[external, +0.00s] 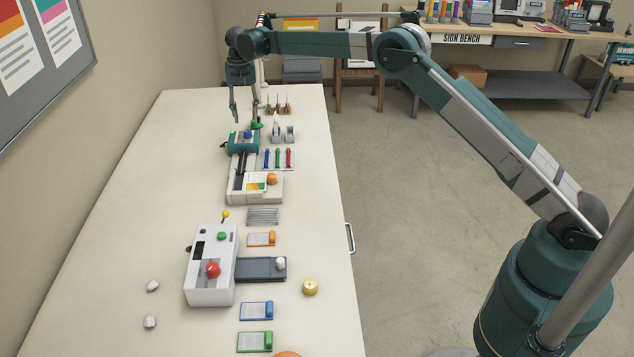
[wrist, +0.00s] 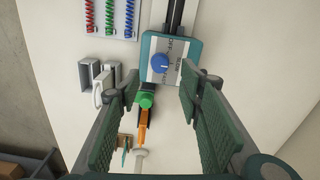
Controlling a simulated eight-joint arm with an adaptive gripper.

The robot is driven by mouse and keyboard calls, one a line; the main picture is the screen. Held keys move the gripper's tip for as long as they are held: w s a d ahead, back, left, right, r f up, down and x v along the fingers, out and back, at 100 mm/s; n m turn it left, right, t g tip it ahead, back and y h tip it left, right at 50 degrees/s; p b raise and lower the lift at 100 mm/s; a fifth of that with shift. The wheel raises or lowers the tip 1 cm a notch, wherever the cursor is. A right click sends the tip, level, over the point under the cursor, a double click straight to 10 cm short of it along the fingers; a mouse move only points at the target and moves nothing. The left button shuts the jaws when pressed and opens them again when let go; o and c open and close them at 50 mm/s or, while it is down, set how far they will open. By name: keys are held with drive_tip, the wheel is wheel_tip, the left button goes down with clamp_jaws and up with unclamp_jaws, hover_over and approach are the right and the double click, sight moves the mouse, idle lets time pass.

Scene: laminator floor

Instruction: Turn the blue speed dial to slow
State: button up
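The blue speed dial (external: 248,134) sits on a teal unit (external: 237,146) at the far end of the white machine. In the wrist view the dial (wrist: 160,63) is round, on a pale labelled plate of the teal unit (wrist: 190,48); the lettering and pointer are too small to read surely. My gripper (external: 246,119) points down just above and beyond the unit. In the wrist view my gripper (wrist: 160,80) has its green-padded fingers spread wide, with the dial ahead between the tips and nothing held. I cannot tell exactly how high the tips are.
A green-topped orange item (wrist: 147,101) lies beside the teal unit, between my fingers in the wrist view. A grey-white holder (wrist: 98,80) and coloured coils (wrist: 108,15) lie to the left. The white table (external: 140,200) is clear left of the machine.

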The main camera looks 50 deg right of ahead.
drive_tip(key=shift+r, duration=2.2)
drive_tip(key=shift+r, duration=0.1)
